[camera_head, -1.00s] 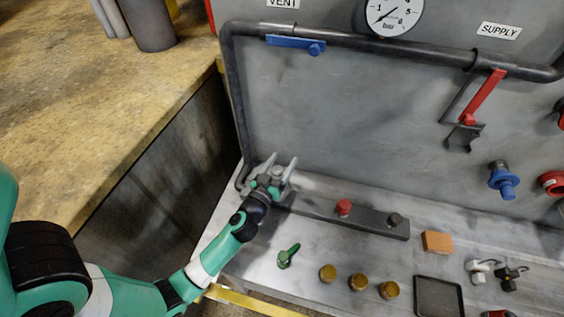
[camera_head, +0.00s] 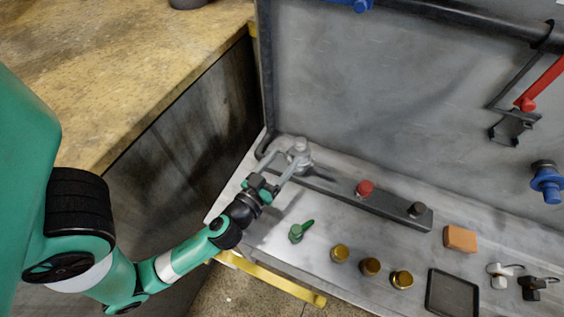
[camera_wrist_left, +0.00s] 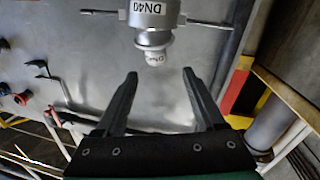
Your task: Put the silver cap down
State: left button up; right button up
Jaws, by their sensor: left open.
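The silver cap (camera_head: 299,147) appears to be the small round piece on top of a grey fitting at the back left of the bench. My left gripper (camera_head: 287,163) is at the near side of the fitting. In the left wrist view its fingers (camera_wrist_left: 160,73) are apart with nothing between them, and the cap lies beyond their tips. My right gripper is not in view.
A grey strip with a red button (camera_head: 365,188) and a dark knob (camera_head: 417,210) runs right from the fitting. The upright panel stands behind.

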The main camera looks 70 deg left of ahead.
pick_arm(q)
jog(key=shift+w+r, duration=0.1)
jog(key=w+d+r+t+h, duration=0.1)
jog(key=w+d+r+t, duration=0.1)
jog(key=w+r, duration=0.5)
jog(key=w+d+r+m+t+h, duration=0.1)
jog(key=w+d+r+t, duration=0.2)
jog(key=r, duration=0.8)
jog(key=w+d+r+t, duration=0.2)
jog(key=w+r, duration=0.2)
jog(key=r, duration=0.4)
jog(key=s+d+r+m+t+h, duration=0.2)
jog(key=d+r+m+h, duration=0.3)
jog(key=r, duration=0.6)
jog(key=s+d+r+m+t+h, duration=0.2)
jog(key=d+r+m+t+h, duration=0.2)
jog(key=r, duration=0.8)
jog(key=d+h, duration=0.2)
jog(key=d, duration=0.2)
jog(key=shift+s+m+t+h, duration=0.3)
jog(key=shift+s+m, duration=0.05)
jog(key=shift+m, duration=0.05)
jog(key=o, duration=0.5)
jog(key=shift+r, duration=0.1)
jog(key=shift+c, duration=0.2)
